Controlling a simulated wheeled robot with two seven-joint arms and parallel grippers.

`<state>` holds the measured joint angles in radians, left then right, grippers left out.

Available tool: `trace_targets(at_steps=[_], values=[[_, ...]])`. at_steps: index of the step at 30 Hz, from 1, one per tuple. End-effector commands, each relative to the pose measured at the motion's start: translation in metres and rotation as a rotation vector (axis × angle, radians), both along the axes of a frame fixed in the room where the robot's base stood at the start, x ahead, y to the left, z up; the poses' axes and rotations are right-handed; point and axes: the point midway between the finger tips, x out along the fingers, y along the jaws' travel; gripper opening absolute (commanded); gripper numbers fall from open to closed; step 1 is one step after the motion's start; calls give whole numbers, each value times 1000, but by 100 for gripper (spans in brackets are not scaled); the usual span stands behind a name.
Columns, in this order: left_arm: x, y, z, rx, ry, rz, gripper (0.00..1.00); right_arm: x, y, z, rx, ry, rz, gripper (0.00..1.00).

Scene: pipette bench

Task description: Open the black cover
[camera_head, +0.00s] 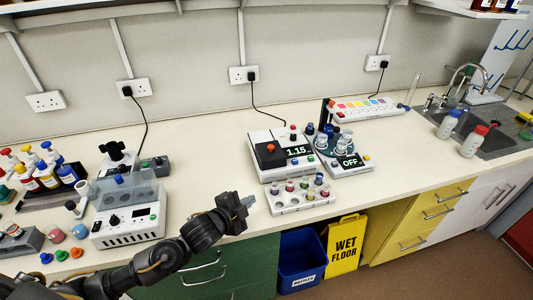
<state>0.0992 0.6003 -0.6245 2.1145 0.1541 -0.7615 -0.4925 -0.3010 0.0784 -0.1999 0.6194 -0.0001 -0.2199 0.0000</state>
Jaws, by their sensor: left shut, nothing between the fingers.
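The black cover (269,157) is a dark square lid with a small red-orange knob, lying on the left part of a white bench device (262,137). The device's display reads 1.15. The cover looks down, and what is beneath it is hidden. My left gripper (246,200) is shut and empty, in front of and below the device in the picture, near the counter's front edge. It is apart from the cover. My right gripper is not in view.
A white rack of small capped vials (301,200) stands in front of the device, right of my left gripper. A second device (348,160) reading OFF adjoins it on the right. A white box instrument (130,222) stands left. Bare counter (211,156) lies between.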

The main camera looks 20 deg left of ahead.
Motion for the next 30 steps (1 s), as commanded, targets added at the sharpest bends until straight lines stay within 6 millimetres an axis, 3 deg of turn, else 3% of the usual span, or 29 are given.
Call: trace_targets(at_steps=[3,9,20,30], values=[[32,9,27,129,-157,-92,0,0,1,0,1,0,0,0],[58,21,55,270,-319,-185,0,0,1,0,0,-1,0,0],[73,17,58,286,-340,-196,0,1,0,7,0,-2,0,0],[136,-9,51,286,-338,-194,0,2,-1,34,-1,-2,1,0]])
